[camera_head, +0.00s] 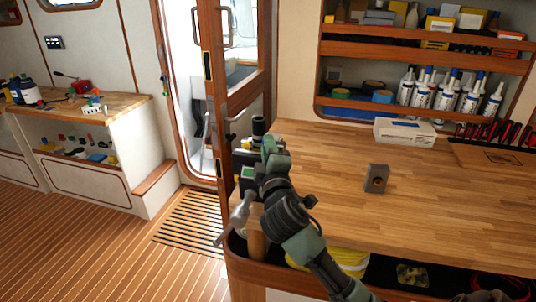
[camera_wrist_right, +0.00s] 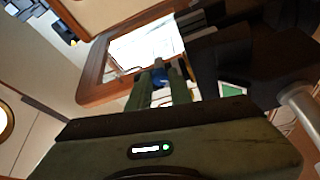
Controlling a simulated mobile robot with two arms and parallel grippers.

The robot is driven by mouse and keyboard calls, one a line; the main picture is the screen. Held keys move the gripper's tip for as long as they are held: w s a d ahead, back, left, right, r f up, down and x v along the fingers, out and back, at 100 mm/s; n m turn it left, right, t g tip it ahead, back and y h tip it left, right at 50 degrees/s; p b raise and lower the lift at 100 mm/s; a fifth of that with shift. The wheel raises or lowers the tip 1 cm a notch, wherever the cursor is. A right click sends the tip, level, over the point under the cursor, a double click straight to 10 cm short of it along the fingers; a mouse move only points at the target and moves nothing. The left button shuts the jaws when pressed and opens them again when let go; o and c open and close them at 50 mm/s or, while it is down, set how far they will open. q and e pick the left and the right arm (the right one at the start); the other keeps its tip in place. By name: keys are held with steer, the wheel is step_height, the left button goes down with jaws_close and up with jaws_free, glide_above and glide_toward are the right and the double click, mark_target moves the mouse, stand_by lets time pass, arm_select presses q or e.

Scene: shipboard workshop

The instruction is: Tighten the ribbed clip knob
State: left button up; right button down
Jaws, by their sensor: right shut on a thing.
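My right gripper (camera_head: 268,143) reaches over the left end of the wooden bench (camera_head: 330,145), at a dark device (camera_head: 246,157) with a black cylinder on top (camera_head: 258,127). In the right wrist view, the green fingers (camera_wrist_right: 162,85) are closed together, with a small blue part (camera_wrist_right: 160,77) showing between their tips. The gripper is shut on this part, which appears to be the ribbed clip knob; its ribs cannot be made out. In the head view, my gripper and arm hide the knob. My left gripper is not in view.
A grey block with a round hole (camera_head: 376,179) stands on the bench, right of my arm. A white box (camera_head: 404,131) lies farther back. A silver metal part (camera_head: 241,207) hangs at the bench's left edge. Shelves with bottles (camera_head: 445,94) are behind. The bench middle is mostly clear.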

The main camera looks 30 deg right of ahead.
stand_by(0.5)
steer(key=c, duration=1.3)
jaws_free()
steer(key=b+v, duration=0.2)
steer(key=v, duration=0.5)
steer(key=shift+s+a, duration=0.2)
steer(key=shift+s, duration=0.1)
